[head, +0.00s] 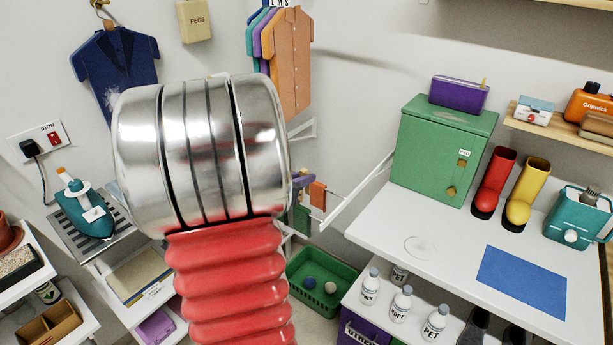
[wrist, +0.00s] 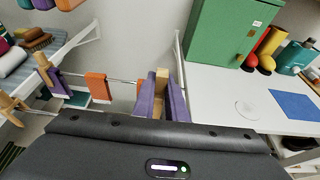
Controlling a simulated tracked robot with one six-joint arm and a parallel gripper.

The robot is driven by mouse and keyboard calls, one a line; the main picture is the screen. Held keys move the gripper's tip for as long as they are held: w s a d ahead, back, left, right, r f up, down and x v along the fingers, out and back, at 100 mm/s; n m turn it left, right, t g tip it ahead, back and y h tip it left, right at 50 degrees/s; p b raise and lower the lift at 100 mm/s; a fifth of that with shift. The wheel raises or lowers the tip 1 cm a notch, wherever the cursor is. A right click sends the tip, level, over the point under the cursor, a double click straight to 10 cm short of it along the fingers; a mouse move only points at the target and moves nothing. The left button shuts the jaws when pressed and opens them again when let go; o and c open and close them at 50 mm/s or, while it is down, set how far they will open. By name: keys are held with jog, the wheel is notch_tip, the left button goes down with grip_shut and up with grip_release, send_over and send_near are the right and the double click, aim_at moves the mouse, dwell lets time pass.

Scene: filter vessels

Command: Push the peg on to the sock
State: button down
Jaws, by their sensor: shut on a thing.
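In the wrist view my gripper (wrist: 163,103) has two purple fingers, closed on a light wooden peg (wrist: 161,78) that points up and away between them. A thin line runs left from near the peg. An orange sock-like cloth (wrist: 98,88) hangs on it. A narrow orange edge (wrist: 139,84) shows just left of the fingers; I cannot tell whether the peg touches it. In the head view my arm hides most of this area; an orange cloth (head: 317,195) shows to the right of the arm.
Another wooden peg (wrist: 42,62) and a purple cloth (wrist: 55,81) are farther left on the line. A white table (head: 400,222) with a green cabinet (head: 441,152) stands at the right. A green basket (head: 320,283) with balls is on the floor.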

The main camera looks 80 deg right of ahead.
aim_at(301, 208)
jog(key=shift+w+a, duration=0.2)
jog(key=shift+a, duration=0.25)
jog(key=shift+f, duration=3.7)
jog(key=c, duration=1.7)
grip_release()
jog(key=v, duration=1.4)
jog(key=shift+f, duration=0.15)
jog(key=shift+d, duration=0.1)
